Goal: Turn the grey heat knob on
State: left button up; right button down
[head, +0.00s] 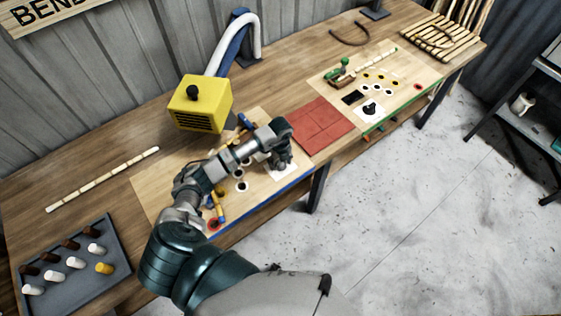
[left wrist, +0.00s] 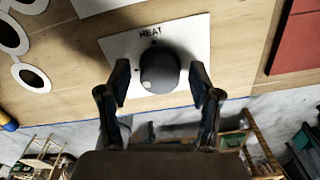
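The grey heat knob (left wrist: 158,72) is dark, round and domed, with a light dot on its face. It sits on a white plate (left wrist: 195,35) marked HEAT in the left wrist view. My left gripper (left wrist: 160,66) is open, with one finger on each side of the knob and a small gap showing on both sides. In the head view my left gripper (head: 281,158) is over the white plate (head: 287,174) and hides the knob. My right gripper is in neither view.
A yellow heater box (head: 201,103) with a hose stands behind my left arm. A red mat (head: 318,127) lies right of the plate. Another white plate (head: 368,111) with a dark knob is farther right. A grey tray of pegs (head: 75,265) is at lower left.

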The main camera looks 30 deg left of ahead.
pick_arm(q)
jog(key=c, duration=1)
jog(key=shift+o, duration=0.2)
